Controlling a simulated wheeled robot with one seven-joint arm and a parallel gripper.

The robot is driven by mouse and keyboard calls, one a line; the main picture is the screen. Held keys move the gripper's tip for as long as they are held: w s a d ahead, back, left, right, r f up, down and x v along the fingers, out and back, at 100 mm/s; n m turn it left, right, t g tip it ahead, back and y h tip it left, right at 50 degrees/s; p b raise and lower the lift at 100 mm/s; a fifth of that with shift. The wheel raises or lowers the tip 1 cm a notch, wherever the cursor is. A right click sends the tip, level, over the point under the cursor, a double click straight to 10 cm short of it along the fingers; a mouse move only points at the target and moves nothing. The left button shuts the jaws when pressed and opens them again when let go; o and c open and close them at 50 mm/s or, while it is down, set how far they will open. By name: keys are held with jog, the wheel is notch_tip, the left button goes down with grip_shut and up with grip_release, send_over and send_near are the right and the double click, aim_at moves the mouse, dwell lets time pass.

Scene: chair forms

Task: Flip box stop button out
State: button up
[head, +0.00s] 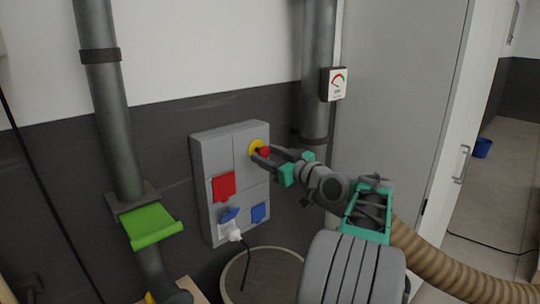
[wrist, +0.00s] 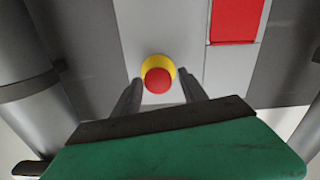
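The stop button (head: 264,152) is a red knob on a yellow round base, at the upper right of a grey wall box (head: 213,150). It also shows in the wrist view as a red knob (wrist: 158,81) on the same box (wrist: 150,30). My gripper (head: 262,156) is at the button, coming from the right in the head view. In the wrist view my gripper (wrist: 160,90) is open, with one dark finger on each side of the red knob. A gap shows between the knob and each finger, so it does not appear gripped.
The box also has a red flap (head: 223,186), blue socket covers (head: 259,213) and a white plug (head: 232,232) with a dark cable. Pipes (head: 318,70) stand on both sides of the box. A small gauge (head: 335,84) is above right. A round barrel (head: 235,280) stands below.

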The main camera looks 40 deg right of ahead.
jog(key=shift+o, duration=0.7)
jog(key=shift+d, duration=0.2)
jog(key=shift+s, duration=0.1)
jog(key=shift+s, duration=0.3)
jog(key=s+b, duration=0.2)
jog(key=s, duration=0.5)
jog(key=shift+s, duration=0.1)
